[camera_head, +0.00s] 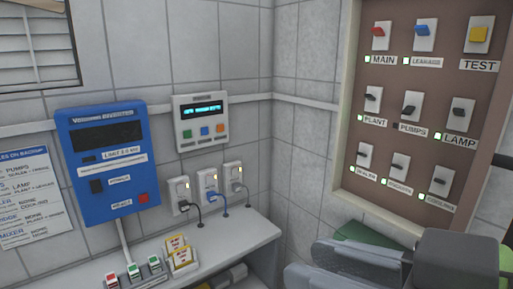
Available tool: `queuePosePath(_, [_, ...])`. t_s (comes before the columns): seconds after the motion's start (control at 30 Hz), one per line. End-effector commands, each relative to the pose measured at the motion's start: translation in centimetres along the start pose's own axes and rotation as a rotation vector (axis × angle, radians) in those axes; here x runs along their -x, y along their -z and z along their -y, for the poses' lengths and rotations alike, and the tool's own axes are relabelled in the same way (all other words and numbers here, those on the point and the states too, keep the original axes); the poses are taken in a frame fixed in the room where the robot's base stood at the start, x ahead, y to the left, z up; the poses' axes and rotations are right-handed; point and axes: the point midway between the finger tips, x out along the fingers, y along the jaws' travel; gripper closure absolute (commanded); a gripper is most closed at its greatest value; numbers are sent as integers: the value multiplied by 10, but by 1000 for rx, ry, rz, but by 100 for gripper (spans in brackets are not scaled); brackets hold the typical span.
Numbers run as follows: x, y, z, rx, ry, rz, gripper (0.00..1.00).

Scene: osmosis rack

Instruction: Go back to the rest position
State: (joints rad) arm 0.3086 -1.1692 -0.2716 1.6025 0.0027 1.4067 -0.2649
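Grey and dark parts of my arm (455,262) fill the bottom right corner of the head view, in front of the lower part of the brown switch panel (345,160). No gripper fingers can be made out, so I cannot see whether my gripper holds anything. The panel carries a red MAIN switch (378,37), a blue LEAKAGE switch (423,33) and a yellow TEST button (478,35). Below are several dark toggle switches, among them PLANT, PUMPS and LAMP. Small green lights show beside most labels; the one by PUMPS looks dark.
A blue inverter box (108,195) and a grey control unit (201,122) hang on the tiled wall. Several plugs sit in sockets (208,183) above a grey shelf (225,245) holding small switches and yellow tags (180,253). A green object (365,233) lies partly hidden behind my arm.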

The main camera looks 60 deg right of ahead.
Motion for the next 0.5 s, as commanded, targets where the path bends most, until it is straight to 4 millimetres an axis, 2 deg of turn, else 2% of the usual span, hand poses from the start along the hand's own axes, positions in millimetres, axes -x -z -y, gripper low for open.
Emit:
queuePosePath(0.03, [-22, -2, 6, 8, 26, 49, 71])
queuePosePath(0.13, [-72, -12, 25, 27, 80, 158, 71])
queuePosePath(0.23, [-132, -39, 54, 58, 145, 306, 71])
queuePosePath(0.27, [-151, -53, 66, 72, 166, 360, 71])
queuePosePath(0.3, [-174, -75, 81, 93, 192, 435, 71])
queuePosePath(0.37, [-200, -111, 103, 126, 226, 542, 71])
queuePosePath(0.4, [-212, -136, 115, 147, 243, 607, 71])
queuePosePath(0.5, [-227, -188, 134, 193, 269, 728, 71])
